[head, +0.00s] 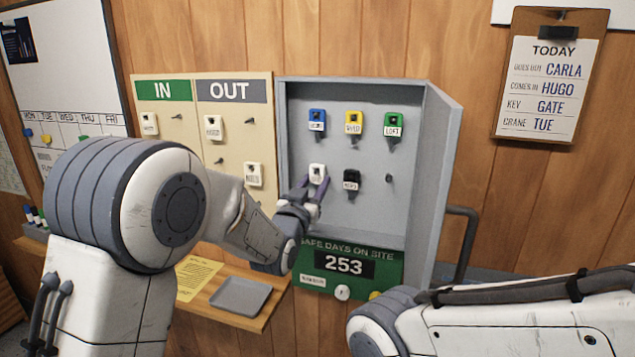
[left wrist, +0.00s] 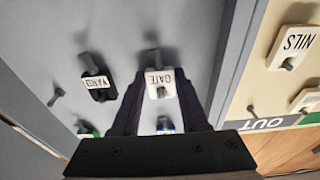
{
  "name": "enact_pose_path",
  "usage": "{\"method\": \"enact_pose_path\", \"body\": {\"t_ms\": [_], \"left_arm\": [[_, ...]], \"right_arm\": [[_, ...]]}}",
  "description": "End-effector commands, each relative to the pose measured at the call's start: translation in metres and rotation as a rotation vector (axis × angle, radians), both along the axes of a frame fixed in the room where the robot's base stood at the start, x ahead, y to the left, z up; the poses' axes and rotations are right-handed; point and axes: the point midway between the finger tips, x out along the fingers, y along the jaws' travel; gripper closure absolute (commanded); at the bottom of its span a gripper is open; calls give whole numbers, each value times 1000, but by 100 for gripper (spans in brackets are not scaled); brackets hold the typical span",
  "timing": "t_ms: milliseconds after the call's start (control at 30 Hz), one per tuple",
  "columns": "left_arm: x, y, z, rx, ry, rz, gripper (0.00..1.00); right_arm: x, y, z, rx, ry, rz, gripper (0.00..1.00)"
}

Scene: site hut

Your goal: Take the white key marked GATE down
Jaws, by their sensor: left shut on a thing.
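The white key tag marked GATE (left wrist: 160,82) is between the two fingers of my left gripper (left wrist: 158,100) in the left wrist view. In the head view the white key (head: 317,172) is in the lower row of the open grey key cabinet (head: 402,205), at the left. My left gripper (head: 315,190) reaches up to it from below, shut on it. The key is at its peg, close to the back panel; I cannot tell whether it is still on the peg. My right gripper is out of view; only part of my right arm shows.
A black key (head: 351,183) hangs just right of the white one, with an empty peg (head: 389,178) beyond. Blue (head: 317,120), yellow (head: 353,122) and green (head: 393,125) keys hang above. An IN/OUT board (head: 185,115) is at left, a grey tray (head: 241,296) below.

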Motion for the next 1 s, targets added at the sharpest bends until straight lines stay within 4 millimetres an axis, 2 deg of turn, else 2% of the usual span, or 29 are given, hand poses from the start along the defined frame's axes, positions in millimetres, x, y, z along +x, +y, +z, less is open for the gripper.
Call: {"method": "enact_pose_path", "body": {"t_ms": [367, 1000], "left_arm": [[-1, 1, 4, -2, -10, -1, 96], [-31, 11, 2, -1, -6, 0, 96]], "right_arm": [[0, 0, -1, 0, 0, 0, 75], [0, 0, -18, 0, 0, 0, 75]]}}
